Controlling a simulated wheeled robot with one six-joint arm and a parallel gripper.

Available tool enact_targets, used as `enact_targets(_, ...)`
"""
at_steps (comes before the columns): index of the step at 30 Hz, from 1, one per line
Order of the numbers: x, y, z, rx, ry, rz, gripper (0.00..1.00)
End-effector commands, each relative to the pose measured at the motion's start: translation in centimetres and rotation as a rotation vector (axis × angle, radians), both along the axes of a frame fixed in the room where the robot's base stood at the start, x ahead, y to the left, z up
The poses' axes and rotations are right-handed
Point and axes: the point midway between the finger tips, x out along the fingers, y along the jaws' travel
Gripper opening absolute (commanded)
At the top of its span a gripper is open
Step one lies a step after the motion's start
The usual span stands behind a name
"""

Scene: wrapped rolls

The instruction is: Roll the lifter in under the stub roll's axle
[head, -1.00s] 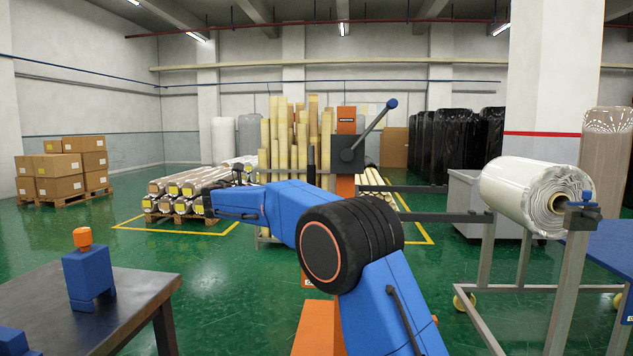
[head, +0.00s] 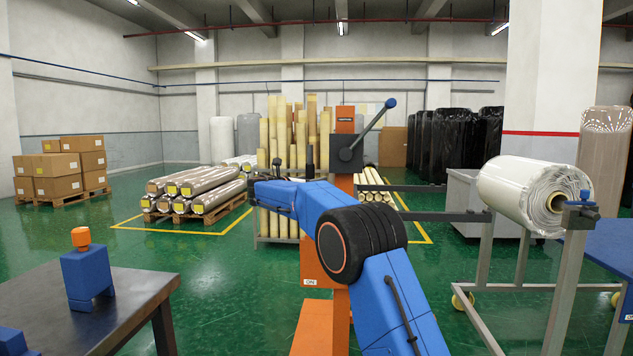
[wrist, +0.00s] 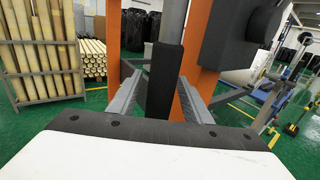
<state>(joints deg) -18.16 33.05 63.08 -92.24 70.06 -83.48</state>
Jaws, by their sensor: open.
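The lifter (head: 341,260) stands upright in the middle of the head view, with an orange mast, a dark box and a crank lever with a blue knob. Two dark bars (head: 440,216) reach right from it toward the stub roll. The stub roll (head: 525,190) is white-wrapped and rests on a grey stand; its near axle end shows at a blue-topped support (head: 584,203). In the wrist view, my gripper (wrist: 161,80) is open, with its grey fingers on either side of a black upright grip (wrist: 162,85) in front of the orange frame. I cannot tell whether they touch it.
A dark table (head: 110,300) with a blue block with an orange top (head: 85,270) stands at the left front. Wrapped rolls (head: 195,190) on a pallet and upright tubes (head: 290,140) are behind. Green floor is open at left. A blue-topped table (head: 612,250) is at far right.

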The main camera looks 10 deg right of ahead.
Motion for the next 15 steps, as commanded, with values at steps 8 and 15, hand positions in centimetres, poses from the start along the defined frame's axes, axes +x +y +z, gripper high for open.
enact_targets(8, 0.91, -1.19, -0.03, 0.000, 0.000, -0.001, 0.45)
enact_targets(15, 0.92, -1.20, -0.03, 0.000, 0.000, 0.000, 0.42)
